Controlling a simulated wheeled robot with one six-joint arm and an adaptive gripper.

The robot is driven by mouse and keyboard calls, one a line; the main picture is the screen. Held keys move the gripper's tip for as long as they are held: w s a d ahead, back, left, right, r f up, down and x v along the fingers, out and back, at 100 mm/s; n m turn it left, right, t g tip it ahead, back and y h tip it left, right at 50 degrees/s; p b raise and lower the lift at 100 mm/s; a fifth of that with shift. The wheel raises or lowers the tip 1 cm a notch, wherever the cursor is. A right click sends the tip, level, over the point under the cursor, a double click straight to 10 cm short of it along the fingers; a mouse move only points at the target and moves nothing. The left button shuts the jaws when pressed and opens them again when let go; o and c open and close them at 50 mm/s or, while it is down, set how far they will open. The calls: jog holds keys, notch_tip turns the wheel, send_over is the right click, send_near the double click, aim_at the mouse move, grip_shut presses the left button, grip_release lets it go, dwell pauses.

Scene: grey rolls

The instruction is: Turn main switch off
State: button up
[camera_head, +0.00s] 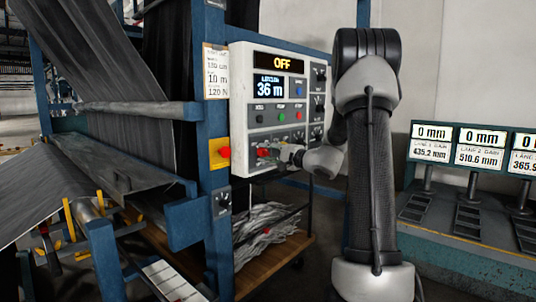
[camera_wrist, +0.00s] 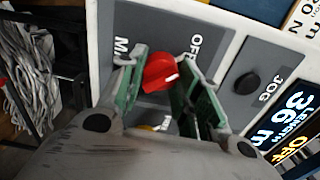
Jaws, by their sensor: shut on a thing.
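The main switch is a red rotary knob (camera_wrist: 160,72) with a white pointer mark, on a grey panel plate lettered "OFF" and partly hidden lettering starting with "M". My gripper (camera_wrist: 158,80) has its two green-padded fingers on either side of the knob and is shut on it. In the head view the red knob (camera_head: 263,153) shows at the lower left of the white control panel (camera_head: 236,95), with my gripper (camera_head: 272,153) reaching it from the right. The panel's top display (camera_head: 278,63) reads "OFF" and the blue screen (camera_head: 269,87) reads 36 m.
A black JOG knob (camera_wrist: 247,83) is beside my gripper in the wrist view. A red button on a yellow plate (camera_head: 219,152) is left of the panel. Blue machine posts and dark fabric fill the left. A row of gauge displays (camera_head: 431,142) stands at right.

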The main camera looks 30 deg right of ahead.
jog(key=shift+f+n, duration=0.1)
jog(key=shift+n, duration=0.4)
jog(key=o, duration=1)
jog(key=v, duration=1.2)
